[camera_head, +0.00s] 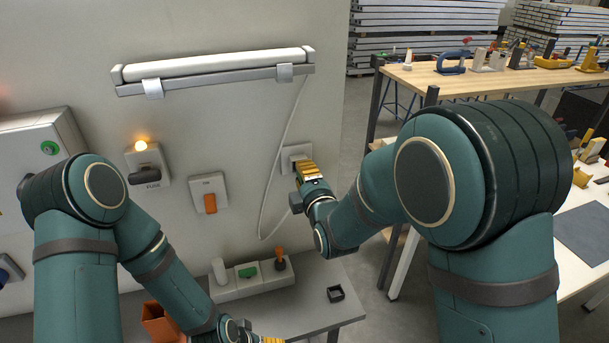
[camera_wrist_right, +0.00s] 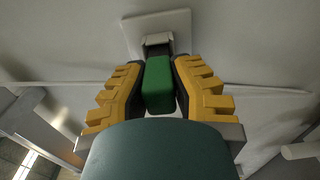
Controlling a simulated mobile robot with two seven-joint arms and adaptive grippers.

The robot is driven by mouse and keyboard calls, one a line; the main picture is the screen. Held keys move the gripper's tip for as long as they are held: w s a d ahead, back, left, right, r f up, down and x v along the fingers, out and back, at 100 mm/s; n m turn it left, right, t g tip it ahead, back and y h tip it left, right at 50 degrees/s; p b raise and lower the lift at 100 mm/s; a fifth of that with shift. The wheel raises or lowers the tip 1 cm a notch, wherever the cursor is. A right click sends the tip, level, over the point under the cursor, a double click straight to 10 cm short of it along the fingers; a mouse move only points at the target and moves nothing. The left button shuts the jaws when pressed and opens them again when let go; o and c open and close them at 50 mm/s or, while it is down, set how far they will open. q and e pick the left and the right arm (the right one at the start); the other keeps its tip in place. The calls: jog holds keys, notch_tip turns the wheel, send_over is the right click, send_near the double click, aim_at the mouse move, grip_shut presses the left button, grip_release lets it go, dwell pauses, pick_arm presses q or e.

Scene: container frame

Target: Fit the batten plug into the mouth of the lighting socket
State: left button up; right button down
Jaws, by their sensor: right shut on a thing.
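The lighting socket (camera_head: 293,154) is a pale square plate on the grey wall; it also shows at the top of the right wrist view (camera_wrist_right: 181,24). My right gripper (camera_head: 308,172) is right in front of it. Its yellow fingers are shut on a green block (camera_wrist_right: 158,85), which I take to be the batten plug. The block's far end points at the socket's dark mouth (camera_wrist_right: 157,42). The fingertips hide whether it has entered. My left gripper (camera_head: 262,339) is low at the bottom edge, partly cut off, away from the socket.
A light batten (camera_head: 215,65) hangs on the wall, with a pale cable (camera_head: 279,165) looping down beside the socket. A switch with an orange handle (camera_head: 209,193) is left of it.

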jog(key=shift+x, duration=0.8)
dwell(0.9)
jog(key=c, duration=0.9)
grip_release()
jog(key=shift+r, duration=0.1)
jog(key=shift+o, duration=0.9)
jog(key=shift+w, duration=0.15)
jog(key=v, duration=1.2)
